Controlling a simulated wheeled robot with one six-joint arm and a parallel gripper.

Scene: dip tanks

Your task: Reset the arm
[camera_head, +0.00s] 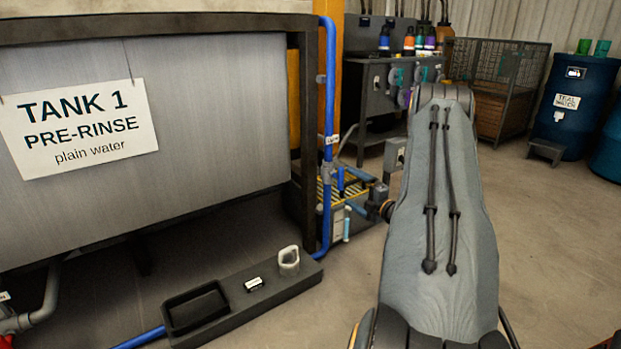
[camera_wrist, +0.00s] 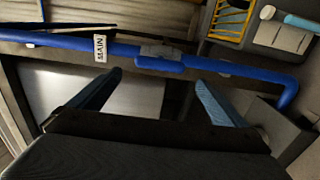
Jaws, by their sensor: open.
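My gripper (camera_wrist: 160,98) shows in the wrist view with its two blue-grey fingers wide apart and nothing between them. Beyond the fingers are a blue pipe (camera_wrist: 70,42) with a MAIN label (camera_wrist: 100,48) and a grey metal surface. I cannot tell how far the fingers are from the pipe. In the head view my grey arm (camera_head: 440,220) stretches away from me on the right, and the gripper itself is hidden.
Tank 1 (camera_head: 220,110), with a pre-rinse sign (camera_head: 78,128), stands at the left. A blue upright pipe (camera_head: 328,100) runs beside the tank. Blue drums (camera_head: 575,105) stand far right. The right floor is clear.

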